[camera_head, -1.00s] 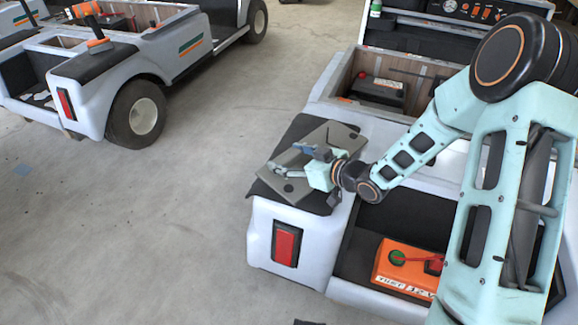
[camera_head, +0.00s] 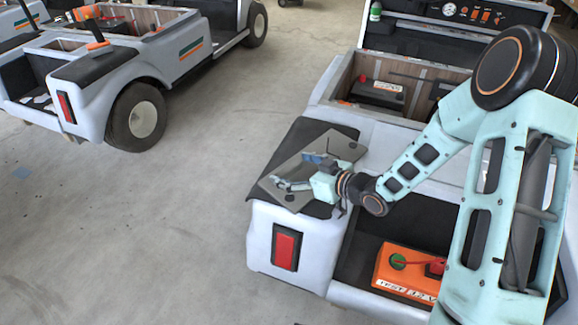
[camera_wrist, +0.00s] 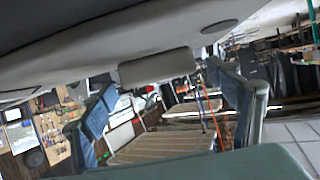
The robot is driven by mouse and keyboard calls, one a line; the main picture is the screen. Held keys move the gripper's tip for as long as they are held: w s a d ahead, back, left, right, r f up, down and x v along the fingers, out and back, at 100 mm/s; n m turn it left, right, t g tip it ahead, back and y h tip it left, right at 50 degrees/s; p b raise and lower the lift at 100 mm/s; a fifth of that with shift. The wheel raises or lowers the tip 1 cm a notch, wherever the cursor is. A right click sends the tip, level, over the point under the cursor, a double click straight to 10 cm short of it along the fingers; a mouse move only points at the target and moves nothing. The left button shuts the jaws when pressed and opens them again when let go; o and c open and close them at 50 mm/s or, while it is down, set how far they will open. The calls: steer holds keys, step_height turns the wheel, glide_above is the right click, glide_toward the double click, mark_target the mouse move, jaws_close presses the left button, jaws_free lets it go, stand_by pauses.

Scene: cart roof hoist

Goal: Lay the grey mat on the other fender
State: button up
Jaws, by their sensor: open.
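The grey mat (camera_head: 322,143), a flat plate with a dark round spot near its front end, lies over the black pad (camera_head: 299,131) on the left rear fender of the near cart. My gripper (camera_head: 293,171) is low over the mat, its blue fingers spread apart. In the wrist view, the open fingers (camera_wrist: 163,100) stand on either side of a small grey tab (camera_wrist: 155,68). The grey surface with a round spot above it there looks like the mat (camera_wrist: 206,27). I cannot tell whether the fingers touch it. My arm hides the near cart's right side.
An orange battery (camera_head: 405,272) sits in the near cart's rear bay, beside the red tail light (camera_head: 286,246). A wooden-walled box with a black battery (camera_head: 377,93) is beyond the fender. A second cart (camera_head: 170,50) stands back left. The floor (camera_head: 150,230) between is clear.

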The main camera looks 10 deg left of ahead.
steer(key=p+v, duration=0.2)
steer(key=v, duration=0.8)
steer(key=shift+s+d, duration=0.1)
steer(key=shift+d, duration=0.05)
